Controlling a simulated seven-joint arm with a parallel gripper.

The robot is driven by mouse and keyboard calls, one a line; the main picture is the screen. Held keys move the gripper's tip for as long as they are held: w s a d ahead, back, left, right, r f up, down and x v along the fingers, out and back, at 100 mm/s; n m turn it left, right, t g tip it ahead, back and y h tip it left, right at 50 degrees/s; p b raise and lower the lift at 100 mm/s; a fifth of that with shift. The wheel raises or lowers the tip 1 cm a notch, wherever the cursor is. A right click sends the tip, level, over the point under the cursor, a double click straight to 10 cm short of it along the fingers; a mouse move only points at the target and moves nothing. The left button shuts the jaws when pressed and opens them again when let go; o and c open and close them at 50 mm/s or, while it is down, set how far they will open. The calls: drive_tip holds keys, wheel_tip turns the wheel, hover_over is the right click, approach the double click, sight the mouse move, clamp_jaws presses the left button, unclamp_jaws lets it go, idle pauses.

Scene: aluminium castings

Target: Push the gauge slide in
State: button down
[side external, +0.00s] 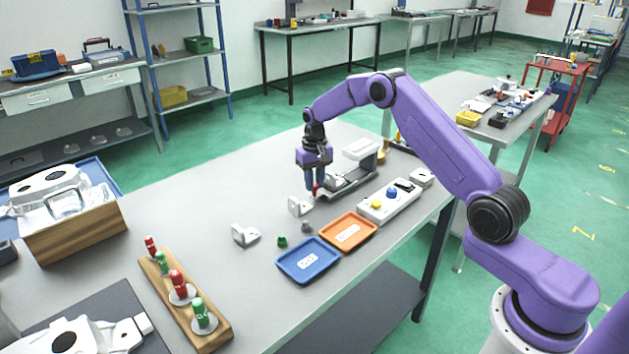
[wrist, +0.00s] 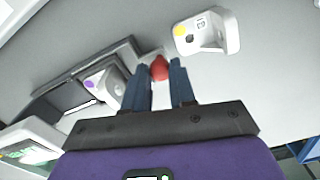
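The gauge (side external: 350,178) is a grey base with a raised white block at its far end, near the table's middle. In the wrist view its dark base (wrist: 66,83) lies left of my fingers. A grey-white part with a purple dot (wrist: 107,82) sits in it. The gauge slide's red knob (wrist: 159,68) is at the gauge's near end and also shows in the side view (side external: 315,188). My gripper (wrist: 162,76) points down there, its two blue fingers a small gap apart. The knob fills that gap at the fingertips. The slide's shaft is hidden.
A white bracket with a yellow dot (wrist: 205,32) stands close beside my fingers. Another white bracket (side external: 245,235) stands further left. A blue tray (side external: 308,278), an orange tray (side external: 366,223) and a button box (side external: 389,217) lie in front.

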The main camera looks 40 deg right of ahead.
drive_tip(key=d, duration=1)
drive_tip(key=shift+d, duration=0.35)
drive_tip(key=c, duration=1)
unclamp_jaws()
drive_tip(key=shift+d, duration=0.1)
drive_tip(key=shift+o, duration=0.4)
drive_tip(key=shift+r, duration=0.1)
drive_tip(key=shift+a+r, duration=0.2)
wheel_tip(320, 180, up, 17)
